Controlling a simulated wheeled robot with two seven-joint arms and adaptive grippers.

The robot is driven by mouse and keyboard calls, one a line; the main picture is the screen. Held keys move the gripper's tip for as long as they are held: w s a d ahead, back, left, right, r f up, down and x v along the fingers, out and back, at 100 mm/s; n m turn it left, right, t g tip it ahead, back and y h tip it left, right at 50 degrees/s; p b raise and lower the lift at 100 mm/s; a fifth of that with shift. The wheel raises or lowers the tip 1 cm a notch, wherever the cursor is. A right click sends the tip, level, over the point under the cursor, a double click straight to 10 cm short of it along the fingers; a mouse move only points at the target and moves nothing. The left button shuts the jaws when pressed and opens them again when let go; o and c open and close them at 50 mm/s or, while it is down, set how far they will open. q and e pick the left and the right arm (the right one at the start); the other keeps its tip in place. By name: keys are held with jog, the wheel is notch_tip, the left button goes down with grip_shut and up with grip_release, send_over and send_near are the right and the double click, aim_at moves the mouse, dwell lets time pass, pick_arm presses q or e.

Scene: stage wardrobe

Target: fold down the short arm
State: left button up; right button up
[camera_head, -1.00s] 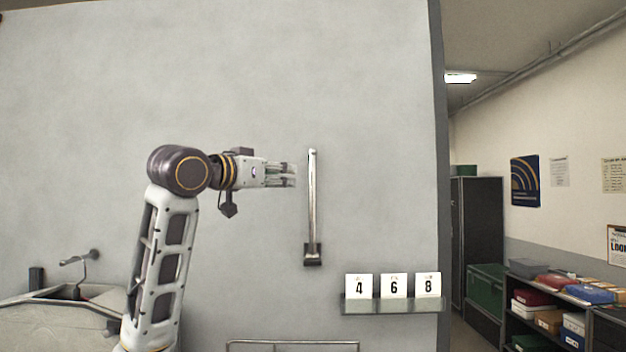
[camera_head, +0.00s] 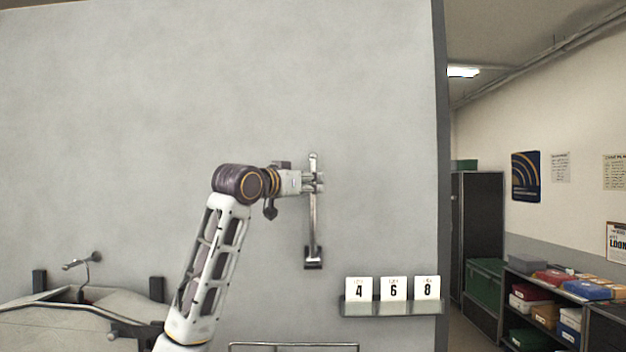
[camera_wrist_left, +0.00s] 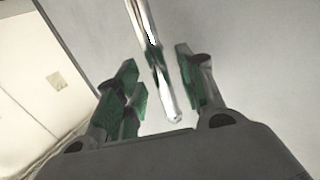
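The short arm is a shiny metal bar (camera_head: 313,225) standing upright against the grey wall, with its lower end in a dark bracket (camera_head: 313,258). My left gripper (camera_head: 315,182) is at the upper part of the bar, a little below its top end. In the left wrist view the bar (camera_wrist_left: 143,22) runs between the green-padded fingers of my left gripper (camera_wrist_left: 157,83). The fingers are apart, with a gap visible on each side of the bar. My right gripper is not in view.
A small shelf (camera_head: 391,309) with number cards 4, 6 and 8 sticks out at the lower right of the bar. A thin metal rail (camera_head: 293,346) is below. A pale object with fittings (camera_head: 60,325) stands at the lower left. The wall above is bare.

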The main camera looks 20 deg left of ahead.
pick_arm(q)
jog(key=shift+p+x, duration=0.3)
jog(key=shift+x, duration=0.95)
grip_shut()
